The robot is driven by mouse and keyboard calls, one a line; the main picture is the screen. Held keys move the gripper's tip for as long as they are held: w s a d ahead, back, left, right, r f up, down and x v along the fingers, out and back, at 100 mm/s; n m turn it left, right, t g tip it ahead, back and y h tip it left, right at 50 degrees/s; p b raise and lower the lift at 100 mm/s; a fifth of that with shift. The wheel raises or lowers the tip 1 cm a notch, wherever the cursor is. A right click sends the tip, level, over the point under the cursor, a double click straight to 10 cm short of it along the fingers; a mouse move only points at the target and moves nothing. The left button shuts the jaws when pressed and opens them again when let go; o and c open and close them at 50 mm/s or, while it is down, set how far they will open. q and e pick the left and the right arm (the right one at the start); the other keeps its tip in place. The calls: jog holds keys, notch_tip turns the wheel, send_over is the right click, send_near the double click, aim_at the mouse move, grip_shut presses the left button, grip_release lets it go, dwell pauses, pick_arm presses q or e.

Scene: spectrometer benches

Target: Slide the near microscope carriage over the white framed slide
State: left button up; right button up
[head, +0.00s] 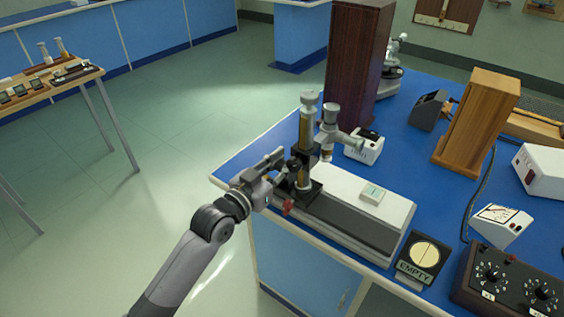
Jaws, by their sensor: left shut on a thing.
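The near microscope carriage (308,136) stands upright at the left end of a long white and dark bed (335,222) on the blue bench. It has a grey and brass tube with a second, shorter tube beside it. The white framed slide (372,193) lies flat on the bed's white top, to the right of the carriage and apart from it. My left gripper (279,181) reaches in from the left and is shut on the carriage's lower part. The exact contact is partly hidden by the fingers. My right gripper is out of view.
A dark wooden box (356,60) stands behind the carriage, with a small white device (364,147) near it. A dial marked EMPTY (422,257) and a black knob box (512,281) stand at the right front. The bed is clear between carriage and slide.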

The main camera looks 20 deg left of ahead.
aim_at(299, 176)
pick_arm(q)
grip_shut()
jog(key=shift+d, duration=0.15)
jog(key=d+p, duration=0.1)
jog(key=s+d+p, duration=0.1)
jog(key=d, duration=0.1)
jog(key=s+d+p, duration=0.1)
jog(key=d, duration=0.1)
jog(key=shift+d+r+p, duration=0.1)
jog(key=shift+r+p, duration=0.05)
jog(key=shift+p, duration=0.15)
jog(key=s+d, duration=0.1)
jog(key=d, duration=0.1)
jog(key=s+d+p, duration=0.1)
jog(key=d, duration=0.2)
jog(key=s+d+p, duration=0.1)
jog(key=d, duration=0.1)
jog(key=shift+d, duration=0.4)
jog(key=shift+w, duration=0.1)
